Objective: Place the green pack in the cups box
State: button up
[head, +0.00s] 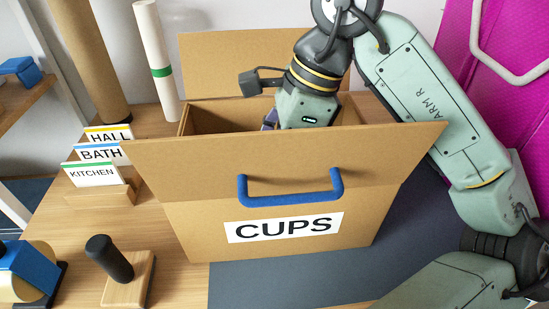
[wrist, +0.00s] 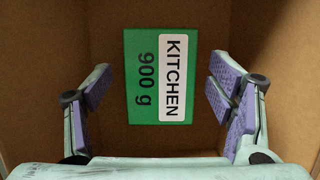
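The cups box (head: 190,228) is an open cardboard box with a "CUPS" label and a blue handle on its front. My gripper (wrist: 158,95) reaches down inside it; in the head view the fingers are mostly hidden behind the front flap. The green pack (wrist: 137,112), labelled "KITCHEN 900 g", lies flat on the box floor between and beyond the fingers, with clear gaps on both sides. The pack is hidden in the head view.
A holder (head: 100,193) with HALL, BATH and KITCHEN cards stands left of the box. A wooden block with a black knob (head: 110,258) and a blue tape dispenser (head: 28,270) are at front left. Tall rolls stand behind. The dark mat (head: 290,283) in front is clear.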

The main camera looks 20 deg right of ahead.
dwell(0.3)
jog(key=shift+r+p, duration=0.3)
jog(key=shift+p, duration=0.05)
jog(key=p+v, duration=0.2)
jog(key=v, duration=1)
jog(key=shift+r, duration=0.3)
jog(key=shift+w, duration=0.1)
